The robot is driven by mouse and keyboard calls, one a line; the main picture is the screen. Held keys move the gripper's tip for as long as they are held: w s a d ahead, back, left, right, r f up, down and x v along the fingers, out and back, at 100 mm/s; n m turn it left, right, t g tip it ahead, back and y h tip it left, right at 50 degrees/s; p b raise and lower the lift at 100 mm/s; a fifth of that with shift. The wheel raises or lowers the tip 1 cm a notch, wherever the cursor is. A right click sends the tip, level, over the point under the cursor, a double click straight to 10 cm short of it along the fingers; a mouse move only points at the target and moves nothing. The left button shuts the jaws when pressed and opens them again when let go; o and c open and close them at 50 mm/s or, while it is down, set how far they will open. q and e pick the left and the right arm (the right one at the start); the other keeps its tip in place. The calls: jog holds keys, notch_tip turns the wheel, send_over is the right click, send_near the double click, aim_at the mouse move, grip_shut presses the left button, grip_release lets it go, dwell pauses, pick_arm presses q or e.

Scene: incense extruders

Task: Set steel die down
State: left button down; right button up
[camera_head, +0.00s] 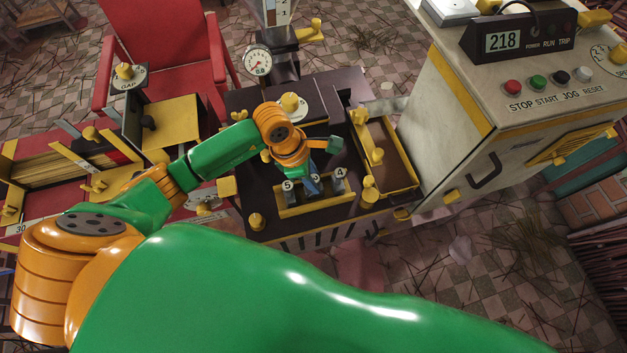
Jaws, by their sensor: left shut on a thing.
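A yellow-rimmed rack (285,212) on the dark machine top holds steel dies. The die marked 5 (287,196) stands at its left and the die marked 4 (340,184) at its right. My left gripper (312,172) reaches down over the middle of the rack, between these two. It is shut on a steel die (313,188), which shows only as a small grey-blue piece under the jaws. Whether its bottom touches the rack cannot be told. My right gripper is out of view.
A yellow-edged tray (402,182) lies right of the rack. The control cabinet (480,110) with a 218 display stands further right. A dial gauge (258,62) rises behind. A red chair (165,45) and a wooden-slatted tray (60,170) are at left.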

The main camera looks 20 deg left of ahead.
pick_arm(q)
jog(key=c, duration=1)
grip_release()
jog(key=o, duration=0.4)
jog(key=shift+r, duration=0.15)
jog(key=v, duration=1.2)
